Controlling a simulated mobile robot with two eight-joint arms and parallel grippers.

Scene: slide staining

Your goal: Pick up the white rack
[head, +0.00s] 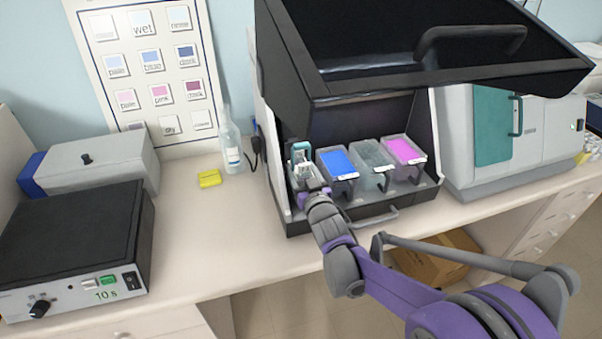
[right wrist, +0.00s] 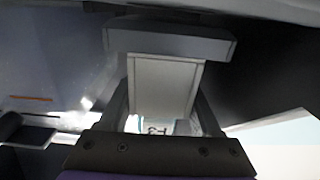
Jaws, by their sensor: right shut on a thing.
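My right gripper (head: 314,192) reaches into the open black-lidded station at its left end. It is shut on a whitish piece that I take to be the white rack (head: 303,172). In the right wrist view the rack shows as a pale flat panel (right wrist: 165,85) between the two dark fingers of my right gripper (right wrist: 168,112), below a grey bar. A teal and white part (head: 300,152) stands just behind it. The rack's lower part is hidden by my gripper, so I cannot tell whether it touches the station floor. My left gripper is out of view.
Trays of blue (head: 339,162), clear (head: 373,162) and pink liquid (head: 405,150) stand to the right of my gripper. The raised black lid (head: 330,75) hangs above. A bottle (head: 231,150) and yellow block (head: 209,178) are at left. The counter (head: 215,240) between is clear.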

